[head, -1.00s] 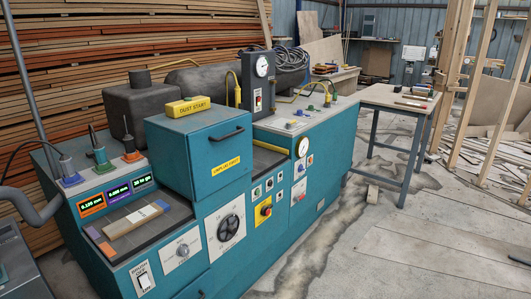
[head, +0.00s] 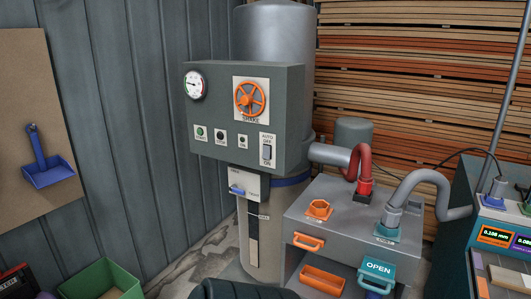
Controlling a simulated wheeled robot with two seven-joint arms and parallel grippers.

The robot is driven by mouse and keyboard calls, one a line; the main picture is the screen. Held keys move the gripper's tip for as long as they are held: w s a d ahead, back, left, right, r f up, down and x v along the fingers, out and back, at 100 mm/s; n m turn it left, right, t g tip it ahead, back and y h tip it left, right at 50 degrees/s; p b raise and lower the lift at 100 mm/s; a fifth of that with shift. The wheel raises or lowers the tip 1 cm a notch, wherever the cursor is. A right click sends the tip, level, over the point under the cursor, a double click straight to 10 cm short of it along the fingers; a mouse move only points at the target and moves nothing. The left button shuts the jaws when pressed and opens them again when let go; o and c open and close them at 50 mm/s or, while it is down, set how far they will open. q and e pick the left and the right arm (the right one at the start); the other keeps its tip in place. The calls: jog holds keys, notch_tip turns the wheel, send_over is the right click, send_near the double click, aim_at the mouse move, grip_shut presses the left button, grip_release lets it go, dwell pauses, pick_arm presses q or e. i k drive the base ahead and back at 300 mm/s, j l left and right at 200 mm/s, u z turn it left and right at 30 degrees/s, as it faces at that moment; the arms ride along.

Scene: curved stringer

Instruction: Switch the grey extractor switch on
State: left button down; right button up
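A dark grey-green control panel (head: 243,110) is fixed to the front of a tall grey cylindrical extractor unit (head: 275,32) in the head view. A grey switch (head: 267,152) sits on a white plate at the panel's lower right. The plate reads "AUTO OFF" above the switch and "ON" below it. The switch is too small for me to tell which way it is set. Neither of my grippers is in view.
The panel also carries a dial gauge (head: 195,85), an orange handwheel (head: 250,98) and small buttons. A grey cabinet (head: 337,210) with red and grey hoses stands at the right. A green bin (head: 103,281) is at lower left.

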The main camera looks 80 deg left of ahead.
aim_at(267, 148)
jog(key=u, duration=2.55)
jog(key=l, duration=0.1)
jog(key=i+z, duration=0.05)
